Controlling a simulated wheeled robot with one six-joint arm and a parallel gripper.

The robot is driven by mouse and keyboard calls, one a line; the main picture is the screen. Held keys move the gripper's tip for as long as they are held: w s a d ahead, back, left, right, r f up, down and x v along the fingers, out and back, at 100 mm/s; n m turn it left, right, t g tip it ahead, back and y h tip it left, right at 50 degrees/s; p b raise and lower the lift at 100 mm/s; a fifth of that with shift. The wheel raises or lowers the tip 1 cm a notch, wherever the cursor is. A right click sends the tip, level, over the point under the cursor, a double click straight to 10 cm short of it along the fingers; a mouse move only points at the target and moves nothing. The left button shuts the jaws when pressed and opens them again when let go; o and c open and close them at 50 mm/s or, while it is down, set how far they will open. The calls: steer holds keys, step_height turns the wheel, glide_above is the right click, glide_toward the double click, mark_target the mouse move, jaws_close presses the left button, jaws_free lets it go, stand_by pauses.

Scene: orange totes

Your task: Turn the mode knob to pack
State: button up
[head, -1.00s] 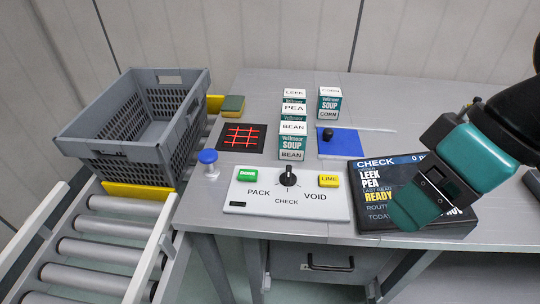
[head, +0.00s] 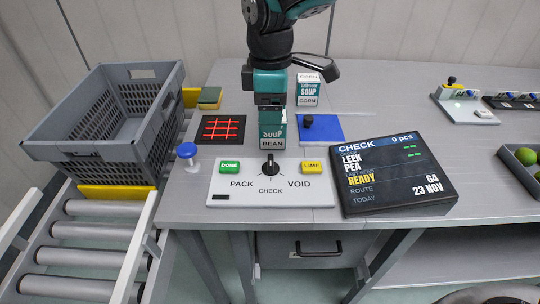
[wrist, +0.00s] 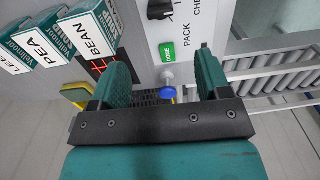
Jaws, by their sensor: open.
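The mode knob (head: 270,169) is a black dial on the white control panel (head: 222,194), standing between the printed words PACK on the left, VOID on the right and CHECK below. Its exact pointing is hard to tell; the screen header reads CHECK. My gripper (head: 270,122) hangs pointing down behind the knob, in front of the soup boxes, apart from the knob. In the wrist view my gripper (wrist: 163,65) has its two teal fingers wide apart with nothing between them. The knob (wrist: 160,8) shows partly at the top edge there.
Green DONE button (head: 230,167) and yellow LIME button (head: 312,167) flank the knob. A dark screen (head: 395,174) lies right of the panel. Soup boxes (head: 272,143) are behind. A grey crate (head: 85,150) sits on rollers at left.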

mark_target(270, 159)
step_height(270, 159, down, 13)
steer(key=shift+r+p, duration=0.2)
steer(key=shift+p, duration=0.1)
steer(key=c, duration=0.9)
